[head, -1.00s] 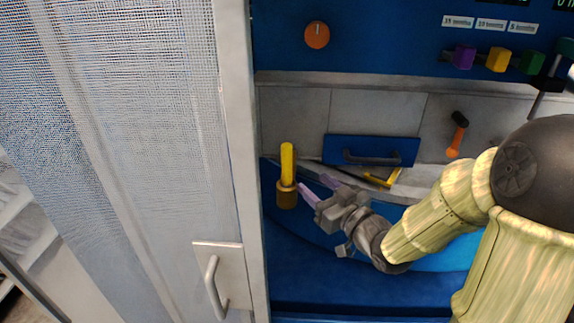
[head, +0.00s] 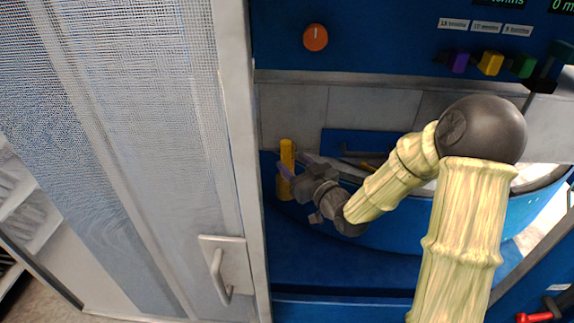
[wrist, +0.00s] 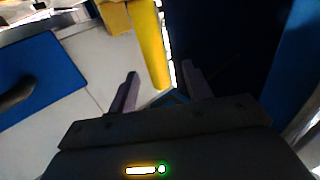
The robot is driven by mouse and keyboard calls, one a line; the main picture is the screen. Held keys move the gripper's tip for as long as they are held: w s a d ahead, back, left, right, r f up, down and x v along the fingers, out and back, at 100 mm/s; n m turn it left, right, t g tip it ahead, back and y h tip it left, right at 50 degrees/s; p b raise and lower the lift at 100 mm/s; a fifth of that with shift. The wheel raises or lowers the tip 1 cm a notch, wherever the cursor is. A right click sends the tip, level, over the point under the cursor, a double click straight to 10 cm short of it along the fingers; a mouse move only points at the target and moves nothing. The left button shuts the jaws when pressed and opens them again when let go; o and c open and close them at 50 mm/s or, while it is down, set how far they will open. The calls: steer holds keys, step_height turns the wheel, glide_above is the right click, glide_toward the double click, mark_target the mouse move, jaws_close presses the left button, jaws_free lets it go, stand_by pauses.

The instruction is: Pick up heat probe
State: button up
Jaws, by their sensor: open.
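I take the yellow rod (head: 287,152) to be the heat probe. It stands upright in the head view, with a yellow-brown base (head: 291,207) below it, at the left end of the blue bench. In the wrist view the yellow rod (wrist: 150,45) reaches down toward the gap between my fingers. My gripper (wrist: 160,85) is open, with one finger on each side of the rod's near end; I cannot tell whether either touches. In the head view my gripper (head: 284,174) is at the rod, and its purple fingers partly cover it.
A grey mesh door (head: 140,130) with a handle (head: 218,275) stands close on the left. A blue panel with a dark handle (wrist: 35,85) is beside the rod. Coloured knobs (head: 490,64) and an orange dial (head: 315,38) are on the blue wall above.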

mark_target(289, 157)
steer(key=p+x, duration=0.3)
steer(key=x, duration=0.1)
steer(key=shift+w+d, duration=0.2)
steer(key=shift+w+a+f, duration=0.25)
steer(key=shift+w+a, duration=0.05)
steer(key=shift+w, duration=0.15)
jaws_close()
